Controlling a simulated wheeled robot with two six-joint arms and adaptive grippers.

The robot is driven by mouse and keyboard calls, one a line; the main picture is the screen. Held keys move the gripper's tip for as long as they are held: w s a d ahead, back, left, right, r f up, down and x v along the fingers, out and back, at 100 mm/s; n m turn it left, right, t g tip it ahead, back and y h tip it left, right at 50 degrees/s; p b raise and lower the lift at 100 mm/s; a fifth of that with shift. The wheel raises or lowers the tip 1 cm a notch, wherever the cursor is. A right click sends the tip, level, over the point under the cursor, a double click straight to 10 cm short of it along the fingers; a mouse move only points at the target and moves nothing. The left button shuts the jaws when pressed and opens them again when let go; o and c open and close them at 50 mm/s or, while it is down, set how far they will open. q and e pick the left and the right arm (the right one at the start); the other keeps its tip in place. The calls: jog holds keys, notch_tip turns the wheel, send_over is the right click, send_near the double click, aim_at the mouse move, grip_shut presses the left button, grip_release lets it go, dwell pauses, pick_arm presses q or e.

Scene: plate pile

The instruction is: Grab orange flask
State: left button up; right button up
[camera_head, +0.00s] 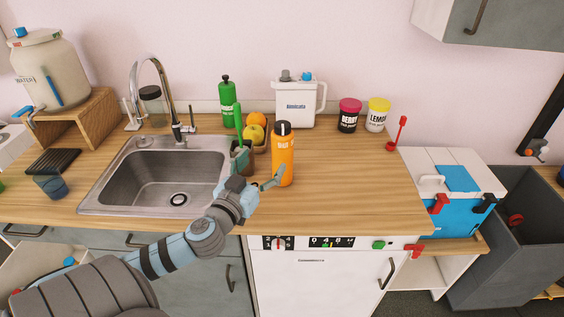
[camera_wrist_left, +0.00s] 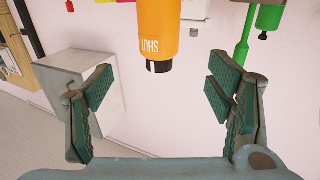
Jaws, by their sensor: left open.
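The orange flask (camera_head: 283,160) with a black cap stands upright on the wooden counter, right of the sink. My left gripper (camera_head: 258,170) is open and empty, just in front of and to the left of the flask, with one finger reaching across its lower front. In the left wrist view the flask (camera_wrist_left: 160,28) appears upside down at the top, lined up between the open fingers of the gripper (camera_wrist_left: 160,88). A clear gap shows on both sides of it. My right gripper is not in view.
Behind the flask are a bowl of fruit (camera_head: 256,134), a green bottle (camera_head: 227,105) and a white jug (camera_head: 296,104). The sink (camera_head: 160,172) lies to the left. The counter (camera_head: 350,185) right of the flask is clear.

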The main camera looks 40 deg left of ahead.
aim_at(277, 144)
pick_arm(q)
jog(key=p+x, duration=0.2)
jog(key=x, duration=0.9)
jog(key=shift+w+a+r, duration=0.1)
jog(key=shift+w+r, duration=0.05)
jog(key=shift+w, duration=0.55)
grip_shut()
